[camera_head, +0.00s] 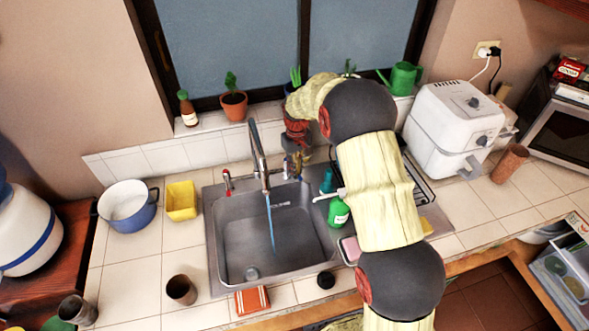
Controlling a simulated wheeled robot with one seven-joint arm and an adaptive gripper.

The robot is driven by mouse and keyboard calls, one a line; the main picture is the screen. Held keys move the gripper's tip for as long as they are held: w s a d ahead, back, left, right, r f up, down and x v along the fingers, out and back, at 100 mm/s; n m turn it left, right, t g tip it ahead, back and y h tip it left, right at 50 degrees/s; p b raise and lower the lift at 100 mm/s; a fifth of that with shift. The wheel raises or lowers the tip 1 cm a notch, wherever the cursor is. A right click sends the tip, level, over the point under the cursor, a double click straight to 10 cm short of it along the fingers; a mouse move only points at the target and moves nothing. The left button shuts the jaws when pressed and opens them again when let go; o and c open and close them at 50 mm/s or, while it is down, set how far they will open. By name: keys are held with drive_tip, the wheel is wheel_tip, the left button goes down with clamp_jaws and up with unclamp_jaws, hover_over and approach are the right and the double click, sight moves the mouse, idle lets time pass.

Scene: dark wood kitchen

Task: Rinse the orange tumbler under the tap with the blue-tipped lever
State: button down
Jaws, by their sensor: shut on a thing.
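The tap (256,150) stands behind the sink, and a blue stream of water (270,222) falls from it into the basin. A red-tipped lever (228,182) is left of the tap. My gripper (298,166) is right of the tap, at the blue-tipped lever (286,169), and looks shut on it; the contact is small and partly hidden. No plainly orange tumbler shows. The closest is a reddish-brown tumbler (510,163) on the right counter, apart from my gripper. Darker brown cups stand at the front (181,290) and front left (76,309).
The sink (232,235) has free room under the stream. A blue-white pot (129,208) and yellow container (181,200) stand left of it. A green bottle (338,212) is right of it, near my arm. A white appliance (452,128) stands at the back right.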

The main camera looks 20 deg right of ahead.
drive_tip(key=c, duration=2)
unclamp_jaws()
drive_tip(key=shift+o, duration=0.6)
drive_tip(key=shift+r, duration=0.15)
wheel_tip(320, 180, up, 12)
drive_tip(key=shift+o, duration=0.6)
